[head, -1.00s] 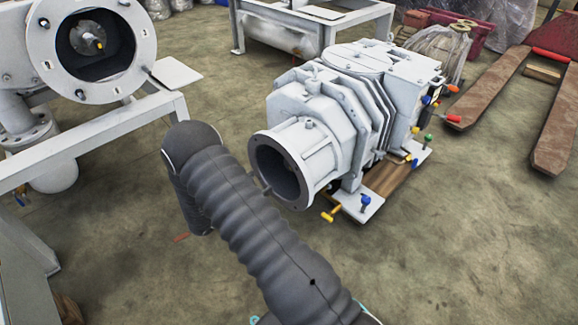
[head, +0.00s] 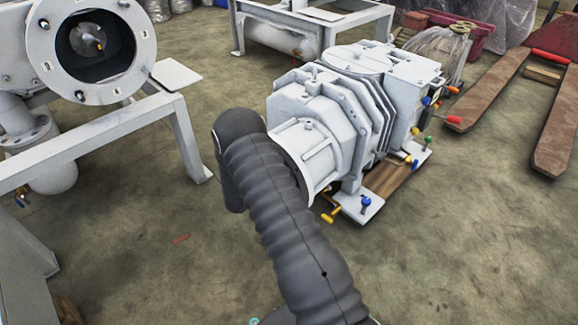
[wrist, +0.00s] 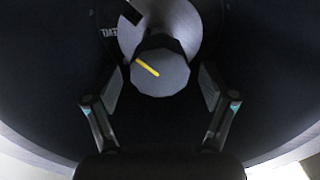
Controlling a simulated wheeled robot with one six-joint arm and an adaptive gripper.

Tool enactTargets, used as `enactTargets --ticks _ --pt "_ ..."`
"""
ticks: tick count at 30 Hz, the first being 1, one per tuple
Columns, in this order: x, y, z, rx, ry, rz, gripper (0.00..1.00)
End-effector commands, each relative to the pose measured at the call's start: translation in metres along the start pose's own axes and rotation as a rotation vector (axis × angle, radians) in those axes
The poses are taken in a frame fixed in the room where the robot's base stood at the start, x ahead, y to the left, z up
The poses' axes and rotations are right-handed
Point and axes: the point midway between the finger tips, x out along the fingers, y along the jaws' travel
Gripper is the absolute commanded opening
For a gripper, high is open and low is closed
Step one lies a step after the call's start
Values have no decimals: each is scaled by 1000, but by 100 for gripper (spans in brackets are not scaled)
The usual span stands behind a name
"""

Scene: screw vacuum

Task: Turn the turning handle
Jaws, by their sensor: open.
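In the wrist view a grey many-sided knob with a yellow line on its face, seemingly the turning handle (wrist: 160,72), sits at the centre of a dark round opening. My gripper (wrist: 160,88) is open, with one finger on each side of the knob's lower part. No contact shows, and I cannot tell how deep the fingers reach. In the head view my arm covers most of the round flanged mouth of the white pump (head: 312,150); my gripper and the knob are hidden there.
Coloured handles stick out along the pump's base, including a yellow one (head: 328,218) and a blue one (head: 366,203). A second flanged machine (head: 45,60) stands at the left on a white frame (head: 130,110). A pallet truck (head: 560,115) is at the right.

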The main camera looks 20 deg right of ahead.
Motion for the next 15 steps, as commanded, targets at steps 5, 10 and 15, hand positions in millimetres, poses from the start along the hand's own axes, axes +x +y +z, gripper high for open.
enactTargets --ticks 5,10,15 --pt "6 0 0 0 0 0 83" --pt "6 0 0 0 0 0 83" --pt "6 0 0 0 0 0 51"
